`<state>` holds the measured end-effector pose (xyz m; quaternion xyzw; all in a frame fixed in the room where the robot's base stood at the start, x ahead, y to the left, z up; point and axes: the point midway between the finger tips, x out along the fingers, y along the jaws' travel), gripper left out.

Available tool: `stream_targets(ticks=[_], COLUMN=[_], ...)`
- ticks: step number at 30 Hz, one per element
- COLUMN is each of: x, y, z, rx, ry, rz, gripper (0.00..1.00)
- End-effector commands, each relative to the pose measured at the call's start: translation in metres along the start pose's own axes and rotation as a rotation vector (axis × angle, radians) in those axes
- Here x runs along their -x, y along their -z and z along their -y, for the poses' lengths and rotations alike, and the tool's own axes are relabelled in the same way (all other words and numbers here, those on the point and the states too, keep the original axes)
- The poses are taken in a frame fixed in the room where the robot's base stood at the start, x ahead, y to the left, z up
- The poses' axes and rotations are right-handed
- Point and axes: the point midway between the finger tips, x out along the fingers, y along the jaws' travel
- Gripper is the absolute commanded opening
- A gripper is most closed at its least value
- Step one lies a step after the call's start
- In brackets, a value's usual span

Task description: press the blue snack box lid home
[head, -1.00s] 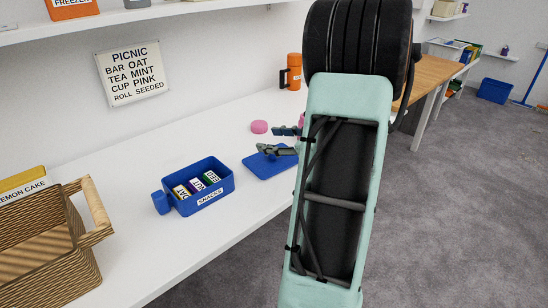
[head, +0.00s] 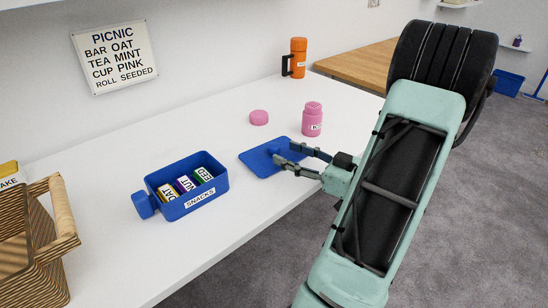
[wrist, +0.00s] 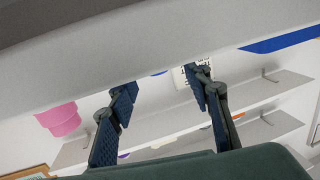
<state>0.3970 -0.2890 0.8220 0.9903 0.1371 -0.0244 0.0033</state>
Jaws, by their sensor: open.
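The blue snack box (head: 184,207), labelled SNACKS, stands uncovered on the white table with several labelled bars inside. A blue lid (head: 256,163) lies flat on the table to the right of the box, apart from it. A small blue knob shows on the lid beside my fingers. My gripper (head: 285,154) is open at the lid's right side, fingers pointing left. Whether they touch the lid or knob is unclear. In the wrist view the gripper (wrist: 166,84) is open, with a small patch of blue between its fingers. A blue edge shows upper right; I cannot tell which object it is.
A pink jar (head: 312,120) and its pink cap (head: 259,117) stand behind the lid. An orange flask (head: 298,57) is at the back. A wicker basket (head: 62,218) is left of the box. The front table edge runs below my gripper. Table between box and cap is clear.

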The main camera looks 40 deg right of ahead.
Motion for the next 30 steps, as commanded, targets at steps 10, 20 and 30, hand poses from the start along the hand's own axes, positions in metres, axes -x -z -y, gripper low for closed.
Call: stream_targets(ticks=[10,20,30], x=[-0.04,-0.059,-0.059], y=[-0.008,-0.004,-0.004], z=[-0.003,-0.004,-0.004], rx=[0.001,0.0,0.0], ry=[0.004,-0.001,-0.001], rz=[0.0,0.0,0.0], gripper=[0.45,0.45,0.19])
